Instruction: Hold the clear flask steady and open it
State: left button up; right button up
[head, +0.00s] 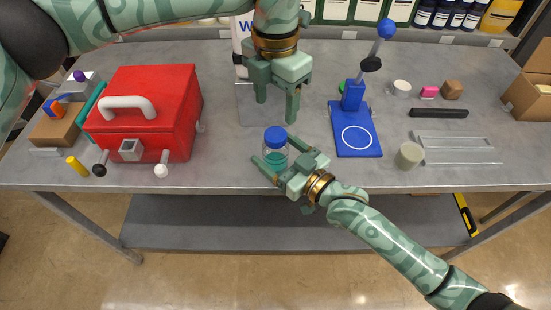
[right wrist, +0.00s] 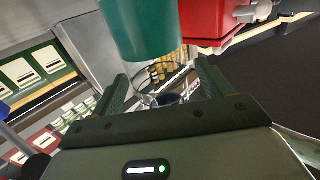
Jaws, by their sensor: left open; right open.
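The clear flask (head: 272,159), with teal liquid and a blue cap (head: 275,134), stands upright near the front edge of the grey table. The right wrist view shows its teal part (right wrist: 140,28) at the top, with clear glass between the fingers. My right gripper (head: 281,156) is open, with a finger on either side of the flask; I cannot tell whether either touches it. My left gripper (head: 277,106) is open and empty, fingers pointing down, above and behind the cap. The left gripper hides part of the table behind it.
A red box (head: 180,90) with a pale handle stands to the left. A blue stand (head: 357,140) with a ball-topped lever is to the right. A beige cylinder (head: 409,155) and a clear rack (head: 455,148) lie farther right. Bottles line the back shelf.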

jog(key=shift+w+a, duration=0.25)
